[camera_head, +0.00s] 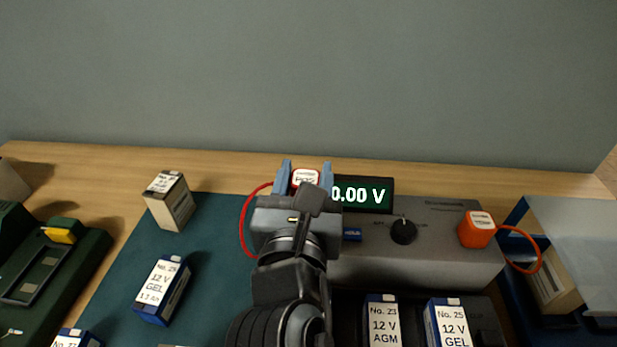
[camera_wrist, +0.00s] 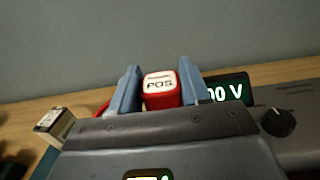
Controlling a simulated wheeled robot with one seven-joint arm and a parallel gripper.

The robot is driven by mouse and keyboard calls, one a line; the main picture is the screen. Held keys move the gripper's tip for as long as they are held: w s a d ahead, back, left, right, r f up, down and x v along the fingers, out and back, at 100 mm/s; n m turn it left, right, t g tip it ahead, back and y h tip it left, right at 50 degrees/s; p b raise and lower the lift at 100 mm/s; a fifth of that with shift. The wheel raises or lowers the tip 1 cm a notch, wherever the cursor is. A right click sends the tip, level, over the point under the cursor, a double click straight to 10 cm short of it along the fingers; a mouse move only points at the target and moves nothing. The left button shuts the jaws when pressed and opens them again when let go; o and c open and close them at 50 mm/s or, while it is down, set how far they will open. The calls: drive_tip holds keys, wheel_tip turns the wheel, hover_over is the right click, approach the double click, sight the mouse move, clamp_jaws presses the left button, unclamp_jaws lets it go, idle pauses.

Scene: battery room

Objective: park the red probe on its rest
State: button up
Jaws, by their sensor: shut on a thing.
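The red probe (camera_wrist: 161,97) has a white top marked POS and sits between the two blue-grey fingers of my gripper (camera_wrist: 158,90). In the head view the probe's top (camera_head: 306,178) shows between the fingertips of my gripper (camera_head: 304,177), just left of the meter's display. My gripper is shut on the probe. A red cable (camera_head: 243,222) loops down on the left of my gripper. The grey meter (camera_head: 430,262) reads 0.00 V on its display (camera_head: 362,194). My arm hides the left part of the meter, and I cannot see the red probe's rest.
An orange probe-like block (camera_head: 476,230) with a cable sits at the meter's right end. Boxed batteries No. 23 (camera_head: 382,322) and No. 25 (camera_head: 448,325) stand in front. A beige box (camera_head: 170,203) and a blue box (camera_head: 162,290) are at left. A blue bin (camera_head: 513,215) is at right.

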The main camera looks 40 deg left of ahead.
drive_tip(key=shift+f+b, duration=2.5)
drive_tip(key=shift+b, duration=0.2)
drive_tip(key=shift+d+p, duration=0.1)
drive_tip(key=shift+p, duration=0.95)
drive_tip(key=shift+f+b, duration=0.35)
drive_tip(key=shift+f, duration=0.35)
drive_tip(key=o, duration=0.9)
drive_tip(key=shift+s, duration=0.15)
drive_tip(key=p+v, duration=0.2)
drive_tip(key=v, duration=0.8)
drive_tip(key=shift+s+d+p, duration=0.3)
